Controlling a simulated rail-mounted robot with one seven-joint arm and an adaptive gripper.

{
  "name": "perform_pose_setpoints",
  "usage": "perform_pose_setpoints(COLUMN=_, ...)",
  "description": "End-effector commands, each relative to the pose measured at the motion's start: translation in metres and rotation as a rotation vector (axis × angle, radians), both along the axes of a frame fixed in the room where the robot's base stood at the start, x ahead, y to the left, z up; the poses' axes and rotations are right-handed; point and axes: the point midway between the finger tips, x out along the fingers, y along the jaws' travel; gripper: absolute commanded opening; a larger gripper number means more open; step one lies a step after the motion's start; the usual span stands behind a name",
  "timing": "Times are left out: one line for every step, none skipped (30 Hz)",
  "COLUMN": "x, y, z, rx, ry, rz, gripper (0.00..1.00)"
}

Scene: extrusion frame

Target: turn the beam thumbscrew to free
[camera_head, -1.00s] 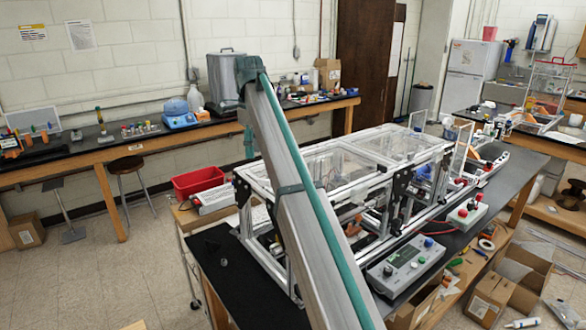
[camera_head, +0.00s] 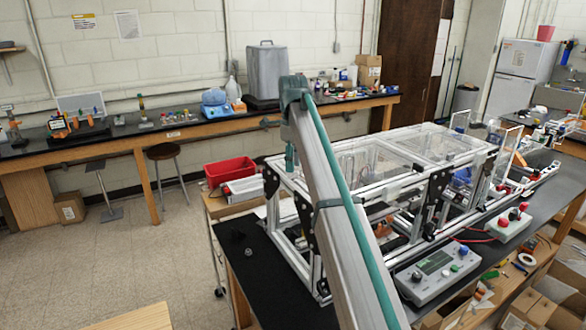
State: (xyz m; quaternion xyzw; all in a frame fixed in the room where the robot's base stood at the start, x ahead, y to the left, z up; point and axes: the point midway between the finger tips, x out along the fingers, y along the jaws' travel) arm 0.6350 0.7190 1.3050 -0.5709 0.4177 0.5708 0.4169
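The aluminium extrusion frame (camera_head: 366,179) stands on the black bench at the centre right, with clear panels on top and black brackets at its joints. My arm crosses in front of the frame's left part and hides some of it. I cannot pick out the beam thumbscrew; it is too small to tell or hidden.
A grey control box (camera_head: 437,271) and a small box with red buttons (camera_head: 509,222) sit along the bench's front edge. A red bin (camera_head: 230,171) stands behind left. Cardboard boxes (camera_head: 541,304) lie below right.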

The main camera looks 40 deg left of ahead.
Motion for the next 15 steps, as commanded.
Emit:
perform_pose_setpoints(x=-0.001, y=-0.001, z=-0.005, rx=-0.001, ry=0.001, rz=0.000, gripper=0.38)
perform_pose_setpoints(x=-0.001, y=-0.001, z=-0.009, rx=0.000, ry=0.000, rz=0.000, gripper=0.38)
perform_pose_setpoints(x=-0.001, y=-0.001, z=-0.013, rx=0.000, ry=0.000, rz=0.000, gripper=0.38)
perform_pose_setpoints(x=-0.001, y=-0.001, z=-0.016, rx=0.000, ry=0.000, rz=0.000, gripper=0.38)
perform_pose_setpoints(x=-0.001, y=-0.001, z=-0.018, rx=0.000, ry=0.000, rz=0.000, gripper=0.38)
perform_pose_setpoints(x=0.000, y=-0.001, z=-0.021, rx=0.000, ry=0.000, rz=0.000, gripper=0.38)
perform_pose_setpoints(x=0.000, y=-0.001, z=-0.022, rx=0.000, ry=0.000, rz=0.000, gripper=0.38)
perform_pose_setpoints(x=0.000, y=0.000, z=-0.023, rx=0.000, ry=0.000, rz=0.000, gripper=0.38)
perform_pose_setpoints(x=0.000, y=0.000, z=-0.024, rx=0.000, ry=-0.001, rz=0.000, gripper=0.38)
perform_pose_setpoints(x=0.000, y=0.000, z=-0.024, rx=0.000, ry=-0.001, rz=0.000, gripper=0.38)
perform_pose_setpoints(x=0.000, y=0.000, z=-0.024, rx=0.001, ry=-0.001, rz=0.000, gripper=0.38)
perform_pose_setpoints(x=0.000, y=0.000, z=-0.024, rx=0.001, ry=-0.001, rz=0.000, gripper=0.38)
perform_pose_setpoints(x=0.000, y=0.000, z=-0.024, rx=0.001, ry=-0.001, rz=0.000, gripper=0.38)
perform_pose_setpoints(x=0.000, y=0.000, z=-0.024, rx=0.001, ry=-0.001, rz=0.000, gripper=0.38)
perform_pose_setpoints(x=0.000, y=0.000, z=-0.024, rx=0.001, ry=-0.001, rz=0.000, gripper=0.38)
